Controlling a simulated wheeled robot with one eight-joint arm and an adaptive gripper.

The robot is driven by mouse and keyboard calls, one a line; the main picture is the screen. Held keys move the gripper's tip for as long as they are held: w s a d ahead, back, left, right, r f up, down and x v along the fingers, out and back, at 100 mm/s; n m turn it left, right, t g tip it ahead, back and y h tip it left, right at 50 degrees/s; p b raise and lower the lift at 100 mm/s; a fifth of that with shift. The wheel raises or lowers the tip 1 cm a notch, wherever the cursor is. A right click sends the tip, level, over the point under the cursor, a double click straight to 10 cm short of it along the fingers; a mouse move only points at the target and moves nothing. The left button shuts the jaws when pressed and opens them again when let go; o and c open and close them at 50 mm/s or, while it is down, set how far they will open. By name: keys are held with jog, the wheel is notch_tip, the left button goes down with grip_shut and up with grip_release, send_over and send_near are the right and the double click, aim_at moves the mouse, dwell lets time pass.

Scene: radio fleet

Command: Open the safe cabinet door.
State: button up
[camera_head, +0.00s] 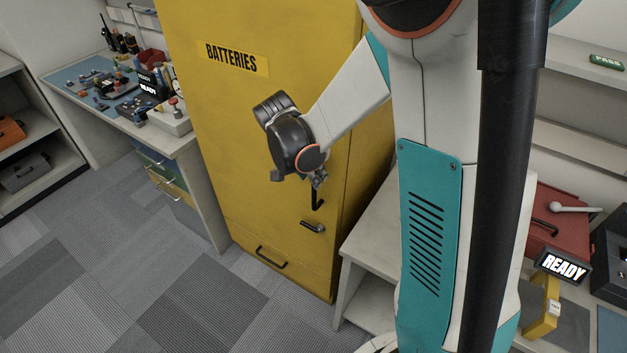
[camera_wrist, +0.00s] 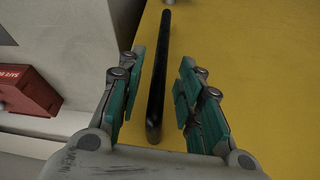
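The yellow safe cabinet (camera_head: 225,130), labelled "BATTERIES", stands in the middle of the head view, and its door appears closed. A black vertical bar handle (camera_head: 317,198) is on the door near its right edge. A small grey metal latch or lever (camera_head: 312,226) sits below it. My gripper (camera_head: 300,180) is at the upper part of the black handle and hides some of it. In the wrist view the black handle (camera_wrist: 157,90) runs between the two teal-padded fingers of my open gripper (camera_wrist: 162,62). Gaps show on both sides, so the fingers look apart from it.
A lower black handle (camera_head: 271,257) is near the cabinet's foot. A workbench (camera_head: 185,143) with radios and tools stands at left. A white table (camera_head: 365,240) stands close on the right, with a red case (camera_head: 553,225) farther right. The carpet (camera_head: 140,290) in front is clear.

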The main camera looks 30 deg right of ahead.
jog(key=shift+x, duration=1.5)
grip_shut()
jog(key=shift+s, duration=0.1)
